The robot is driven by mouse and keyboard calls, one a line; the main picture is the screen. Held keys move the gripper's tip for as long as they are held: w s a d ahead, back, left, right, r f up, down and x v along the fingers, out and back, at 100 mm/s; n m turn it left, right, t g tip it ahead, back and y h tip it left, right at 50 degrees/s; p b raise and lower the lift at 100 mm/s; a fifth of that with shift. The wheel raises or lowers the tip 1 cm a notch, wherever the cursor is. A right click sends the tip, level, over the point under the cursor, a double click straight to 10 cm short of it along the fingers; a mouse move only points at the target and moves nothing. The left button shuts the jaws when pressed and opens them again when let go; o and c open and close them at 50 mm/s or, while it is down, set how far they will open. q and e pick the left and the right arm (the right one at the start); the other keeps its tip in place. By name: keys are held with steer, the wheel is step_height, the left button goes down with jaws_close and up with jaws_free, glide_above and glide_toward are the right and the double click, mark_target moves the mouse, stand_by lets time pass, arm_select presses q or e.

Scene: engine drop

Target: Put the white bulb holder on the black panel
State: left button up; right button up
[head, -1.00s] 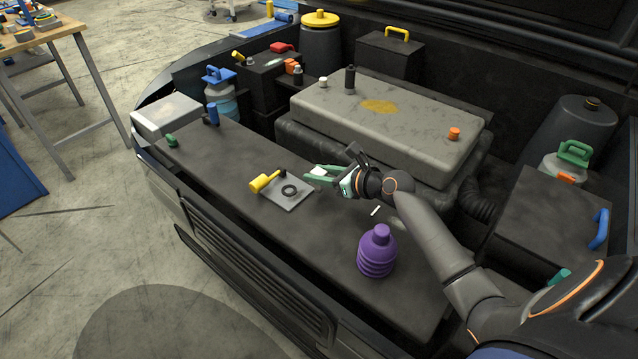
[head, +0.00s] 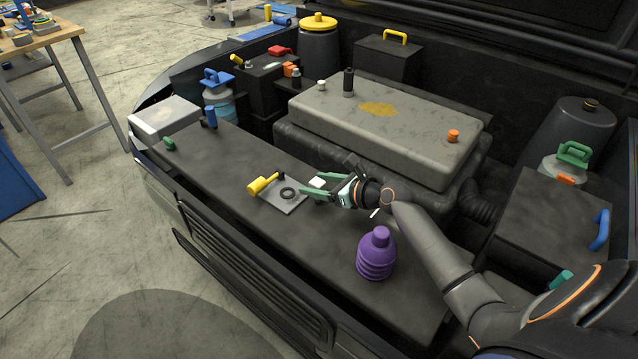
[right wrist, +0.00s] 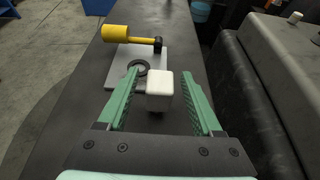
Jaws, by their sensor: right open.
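The white bulb holder, a small white block (head: 318,183), is between the spread fingers of my right gripper (head: 325,189), over the black panel (head: 330,230). In the right wrist view the white block (right wrist: 159,88) stands between the two green fingers (right wrist: 160,105), with a gap on each side. It seems to rest upright on the black panel, just beside the grey plate. My right gripper is open around it, low over the panel. Its lower part is partly hidden in the head view by a finger. My left gripper is out of view.
A grey plate (head: 288,205) with a black ring and a yellow-handled part (head: 263,184) lies just left of the gripper. A purple bottle (head: 376,256) stands to the right on the panel. The grey engine cover (head: 410,122) rises behind. The panel's left stretch is mostly clear.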

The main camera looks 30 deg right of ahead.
steer(key=shift+r, duration=0.2)
steer(key=p+v, duration=0.2)
steer(key=v, duration=1)
steer(key=shift+d, duration=0.1)
